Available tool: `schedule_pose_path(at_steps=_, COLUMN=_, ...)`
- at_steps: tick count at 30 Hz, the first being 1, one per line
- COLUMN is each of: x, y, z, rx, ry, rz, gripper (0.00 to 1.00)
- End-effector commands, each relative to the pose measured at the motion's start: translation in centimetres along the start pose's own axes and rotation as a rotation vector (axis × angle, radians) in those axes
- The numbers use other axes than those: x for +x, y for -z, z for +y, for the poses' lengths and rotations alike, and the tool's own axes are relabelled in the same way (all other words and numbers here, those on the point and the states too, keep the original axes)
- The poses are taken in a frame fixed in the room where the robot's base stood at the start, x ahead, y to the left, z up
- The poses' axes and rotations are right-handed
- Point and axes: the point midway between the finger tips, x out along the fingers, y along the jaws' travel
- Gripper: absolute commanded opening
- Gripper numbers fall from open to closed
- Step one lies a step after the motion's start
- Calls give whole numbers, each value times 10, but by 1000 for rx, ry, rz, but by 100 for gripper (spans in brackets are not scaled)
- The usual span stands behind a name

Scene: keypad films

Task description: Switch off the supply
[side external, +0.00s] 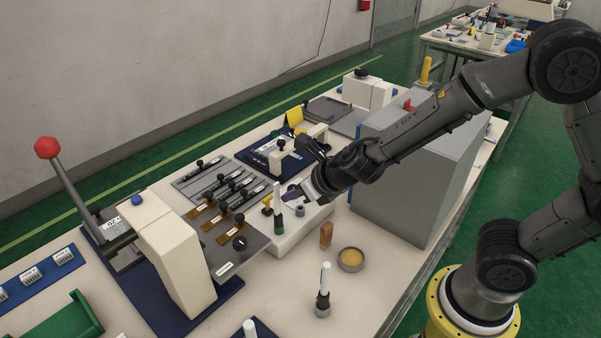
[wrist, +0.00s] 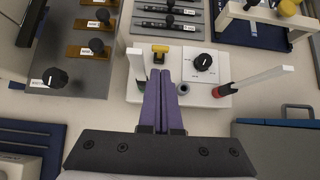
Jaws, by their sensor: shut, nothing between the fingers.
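A white box, apparently the supply (wrist: 215,88), lies under my gripper and also shows in the side view (side external: 290,240). On it are a yellow switch (wrist: 160,49), a black knob (wrist: 204,62) and a grey round socket (wrist: 183,89). The yellow switch also shows in the side view (side external: 267,204). My gripper (wrist: 162,73) is shut and empty, its purple fingers over the box, their tips just short of the yellow switch in the wrist picture. I cannot tell the height gap or the switch's setting. In the side view my gripper (side external: 290,196) partly hides the box.
A green-based white stick (side external: 277,206) stands close to my fingers, and a red-based one (wrist: 250,80) leans to the right. Panels with black knobs (side external: 225,245) lie left. A large grey cabinet (side external: 400,175) stands right. A wooden block (side external: 326,235) and round dish (side external: 351,259) are in front.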

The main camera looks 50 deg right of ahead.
Motion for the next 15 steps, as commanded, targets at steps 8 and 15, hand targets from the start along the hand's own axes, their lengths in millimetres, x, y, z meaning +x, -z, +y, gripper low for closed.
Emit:
schedule_pose_path(at_steps=8, x=-25, y=-12, z=0, rx=0, ry=0, rz=-1, gripper=0)
schedule_pose_path(at_steps=15, x=-42, y=-20, z=0, rx=0, ry=0, rz=0, gripper=0)
